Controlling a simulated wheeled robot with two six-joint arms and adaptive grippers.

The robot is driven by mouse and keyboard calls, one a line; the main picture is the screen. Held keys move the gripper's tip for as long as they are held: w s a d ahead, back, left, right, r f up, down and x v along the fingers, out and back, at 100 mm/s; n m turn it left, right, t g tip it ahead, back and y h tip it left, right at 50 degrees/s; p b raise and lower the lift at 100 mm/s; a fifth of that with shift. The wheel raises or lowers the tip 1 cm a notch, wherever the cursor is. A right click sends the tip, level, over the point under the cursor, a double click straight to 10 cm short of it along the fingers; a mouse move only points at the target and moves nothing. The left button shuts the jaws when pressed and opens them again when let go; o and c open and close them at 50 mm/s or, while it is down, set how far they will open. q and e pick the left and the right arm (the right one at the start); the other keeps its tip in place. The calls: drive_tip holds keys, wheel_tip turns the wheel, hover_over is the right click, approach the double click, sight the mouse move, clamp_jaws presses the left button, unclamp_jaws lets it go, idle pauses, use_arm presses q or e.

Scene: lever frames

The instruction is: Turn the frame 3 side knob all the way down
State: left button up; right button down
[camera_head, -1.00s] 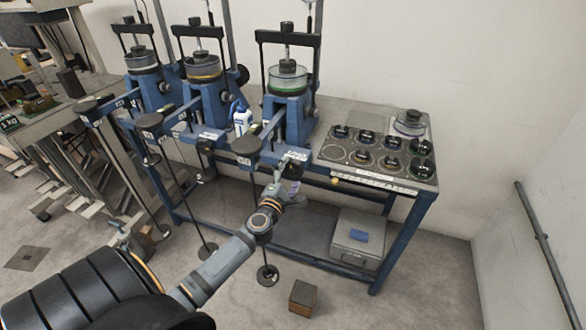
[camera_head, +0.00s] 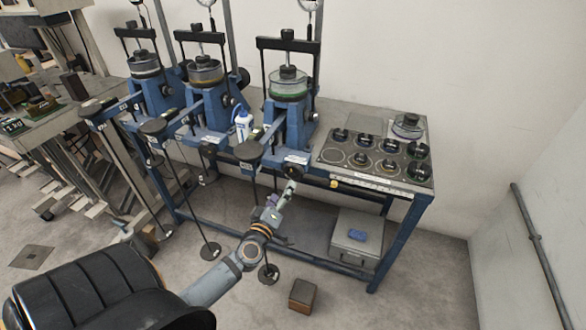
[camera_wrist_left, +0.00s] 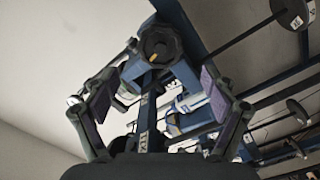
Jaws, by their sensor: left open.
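Three blue lever frames stand in a row on the bench in the head view. The nearest, rightmost one (camera_head: 290,110) has a green ring under its cell; I take it as frame 3, though its label is too small to read. A dark round knob (camera_head: 293,172) sits at its front end. In the left wrist view a black knob with a small yellow mark (camera_wrist_left: 160,45) shows ahead, beyond the fingertips. My left gripper (camera_head: 283,196) is open and empty, below and apart from the knob. Its two purple-padded fingers spread wide in the wrist view (camera_wrist_left: 158,82). My right gripper is out of view.
A panel of black weights (camera_head: 345,155) lies to the right. A grey box (camera_head: 355,240) sits on the lower shelf, and a brown block (camera_head: 302,294) on the floor.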

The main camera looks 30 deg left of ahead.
sight(292, 172)
use_arm(q)
drive_tip(key=shift+m, duration=0.3)
drive_tip(key=b+x, duration=0.1)
drive_tip(key=x, duration=0.8)
drive_tip(key=shift+w+f+b, duration=0.1)
drive_tip(key=shift+w+b, duration=0.2)
drive_tip(key=shift+w, duration=0.1)
drive_tip(key=shift+s, duration=0.15)
drive_tip(key=c, duration=1.6)
drive_tip(key=shift+r, duration=0.2)
drive_tip(key=n+b, duration=0.6)
drive_tip(key=shift+f, duration=0.15)
drive_tip(key=shift+c, duration=0.2)
drive_tip(key=shift+r+n, duration=0.3)
drive_tip(key=shift+n, duration=0.4)
drive_tip(key=shift+r+n, duration=0.15)
drive_tip(key=shift+n, duration=0.75)
drive_tip(key=n, duration=0.3)
drive_tip(key=shift+p, duration=0.35)
drive_tip(key=o, duration=1.4)
drive_tip(key=shift+w, duration=0.25)
drive_tip(key=shift+o, duration=1.2)
drive_tip(key=shift+w+f, duration=0.15)
drive_tip(key=shift+f, duration=0.2)
